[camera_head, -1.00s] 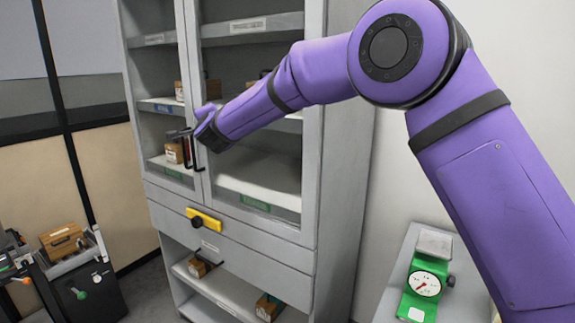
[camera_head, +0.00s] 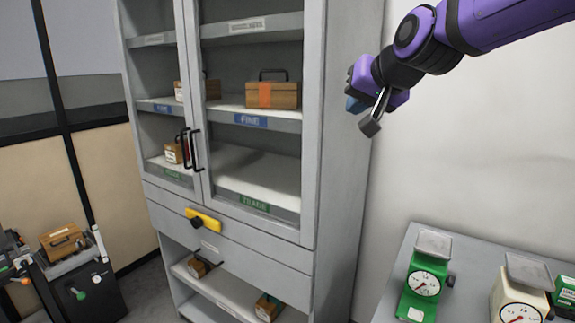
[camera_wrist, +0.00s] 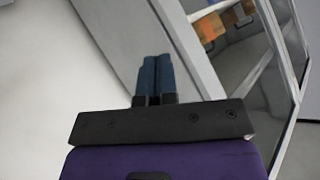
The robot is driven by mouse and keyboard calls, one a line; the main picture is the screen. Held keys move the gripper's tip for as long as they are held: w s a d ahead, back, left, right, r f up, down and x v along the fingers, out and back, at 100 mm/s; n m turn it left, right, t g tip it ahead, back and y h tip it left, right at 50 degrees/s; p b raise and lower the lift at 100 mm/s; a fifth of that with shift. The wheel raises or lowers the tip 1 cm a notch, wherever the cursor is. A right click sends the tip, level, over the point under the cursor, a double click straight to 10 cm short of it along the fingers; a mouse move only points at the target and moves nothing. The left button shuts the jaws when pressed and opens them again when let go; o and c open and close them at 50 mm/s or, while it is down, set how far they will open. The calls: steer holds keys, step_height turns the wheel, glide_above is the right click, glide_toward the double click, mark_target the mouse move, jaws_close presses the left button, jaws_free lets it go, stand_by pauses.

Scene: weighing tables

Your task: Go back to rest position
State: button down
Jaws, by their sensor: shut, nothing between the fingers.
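My gripper (camera_head: 354,104) is raised in the upper right of the head view, to the right of the grey cabinet (camera_head: 345,170) and apart from its door handles. In the wrist view its two blue fingers (camera_wrist: 155,75) are together with nothing between them. The cabinet's side panel and a glazed front show beyond the fingers in the wrist view. The cabinet's black door handles (camera_head: 195,150) are free, and both glass doors look closed.
A table (camera_head: 388,290) at the lower right bears a green scale (camera_head: 422,290) and a cream scale (camera_head: 518,300). Wooden boxes, one with an orange band (camera_head: 272,95), stand on the cabinet shelves. A dark cart (camera_head: 90,295) with a wooden box stands at left. The white wall is clear.

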steer(key=s+d+f+g+h, duration=0.1)
steer(key=s+d+f, duration=0.2)
steer(key=s+d, duration=0.2)
steer(key=s+d+f+g+h, duration=0.2)
steer(key=s+d+f, duration=0.2)
steer(key=s, duration=0.8)
steer(key=s+d+f+g+h, duration=0.1)
steer(key=s+d+f, duration=0.3)
steer(key=s+d, duration=0.4)
steer(key=shift+s+d+f+n+g+h, duration=0.25)
steer(key=shift+s+n+g, duration=0.2)
steer(key=shift+s, duration=0.25)
steer(key=shift+r, duration=0.1)
